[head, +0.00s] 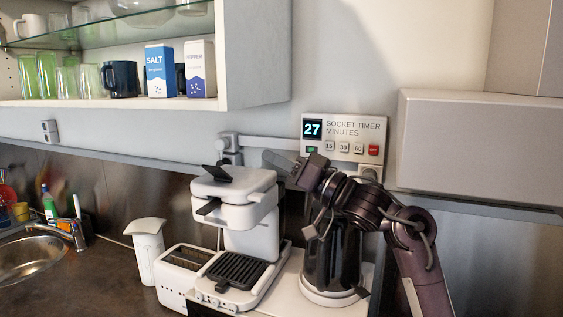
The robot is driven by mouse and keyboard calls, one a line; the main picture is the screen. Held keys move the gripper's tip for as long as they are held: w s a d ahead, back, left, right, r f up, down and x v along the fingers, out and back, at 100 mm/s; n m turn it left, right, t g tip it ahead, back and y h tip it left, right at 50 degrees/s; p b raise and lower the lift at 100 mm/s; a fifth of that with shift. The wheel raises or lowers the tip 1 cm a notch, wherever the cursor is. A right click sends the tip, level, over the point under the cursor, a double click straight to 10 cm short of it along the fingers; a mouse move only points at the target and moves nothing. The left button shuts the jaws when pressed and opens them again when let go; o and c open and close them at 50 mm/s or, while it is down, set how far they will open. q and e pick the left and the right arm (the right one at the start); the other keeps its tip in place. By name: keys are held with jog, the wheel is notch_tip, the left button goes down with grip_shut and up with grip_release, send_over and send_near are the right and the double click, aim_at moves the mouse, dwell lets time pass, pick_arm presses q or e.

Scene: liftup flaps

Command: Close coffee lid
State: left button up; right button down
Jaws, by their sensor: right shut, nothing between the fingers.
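The white coffee machine (236,225) stands on the counter in the middle of the head view. Its rounded white top (250,181) carries a small black tab (217,172) that sticks up at a tilt. I cannot tell clearly how far the lid is raised. A black handle (208,207) juts out below the top. My right gripper (276,161) is shut and empty, just right of and slightly above the machine's top. It appears apart from the machine, though depth is hard to judge. My left gripper is not in view.
A dark kettle (330,262) stands right of the machine, partly hidden by my right arm. A white toaster (176,276) and white jug (148,254) stand to the left. A socket timer (345,134) is on the wall behind. A cupboard (255,55) hangs above left.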

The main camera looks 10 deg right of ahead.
notch_tip(320, 180, down, 6)
jog(key=s+a+n+g+y+b, duration=0.1)
jog(key=s+n+y+b, duration=0.1)
jog(key=n+b, duration=0.2)
jog(key=shift+a+n+g+b, duration=0.25)
jog(key=shift+n+g+b, duration=0.15)
jog(key=shift+n, duration=0.5)
jog(key=shift+s+f, duration=0.1)
jog(key=shift+f, duration=0.15)
jog(key=shift+f, duration=0.1)
